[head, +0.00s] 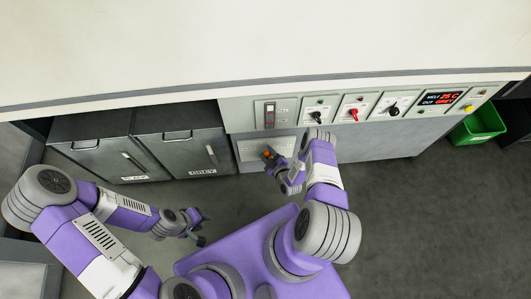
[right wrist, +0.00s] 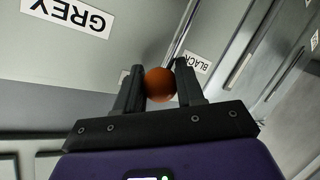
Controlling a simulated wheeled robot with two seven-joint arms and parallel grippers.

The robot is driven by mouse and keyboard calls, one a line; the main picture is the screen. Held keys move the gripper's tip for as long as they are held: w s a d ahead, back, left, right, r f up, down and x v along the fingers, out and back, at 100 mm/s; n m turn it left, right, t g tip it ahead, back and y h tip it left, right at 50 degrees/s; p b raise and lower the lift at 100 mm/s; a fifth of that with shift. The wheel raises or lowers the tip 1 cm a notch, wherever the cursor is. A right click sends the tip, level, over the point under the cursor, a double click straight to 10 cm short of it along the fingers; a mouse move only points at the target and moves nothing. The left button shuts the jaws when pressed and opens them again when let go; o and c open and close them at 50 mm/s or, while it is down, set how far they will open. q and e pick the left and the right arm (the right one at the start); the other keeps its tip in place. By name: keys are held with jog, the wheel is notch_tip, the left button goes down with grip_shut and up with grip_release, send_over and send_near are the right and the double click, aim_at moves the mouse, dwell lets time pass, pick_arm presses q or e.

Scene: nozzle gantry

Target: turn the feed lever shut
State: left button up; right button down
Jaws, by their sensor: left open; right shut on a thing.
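My right gripper (head: 271,160) is below the control panel, in front of the pale plate under it. It is shut on an orange ball (right wrist: 160,85), which sits between the two fingertips in the right wrist view. The ball also shows in the head view (head: 267,154). It looks like the knob of the feed lever, but the lever's arm is hidden, so I cannot tell its angle. My left gripper (head: 203,228) is open and empty, low over the floor in front of the grey bins.
The panel above carries a slot switch (head: 270,114), a red knob (head: 353,114), a black knob (head: 393,110) and a red-lit display (head: 441,98). Two grey bins (head: 179,139) stand left, the right one labelled GREY. A green bin (head: 478,124) stands right. The right-hand floor is clear.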

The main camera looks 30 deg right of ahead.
jog(key=shift+s+d+f, duration=0.1)
jog(key=shift+s+f, duration=0.05)
jog(key=shift+f, duration=0.05)
jog(key=c, duration=0.8)
grip_release()
jog(key=shift+c, duration=0.2)
jog(key=shift+o, duration=0.4)
jog(key=shift+r, duration=0.1)
jog(key=p+v, duration=0.2)
jog(key=v, duration=0.5)
jog(key=shift+s, duration=0.2)
jog(key=shift+r, duration=0.1)
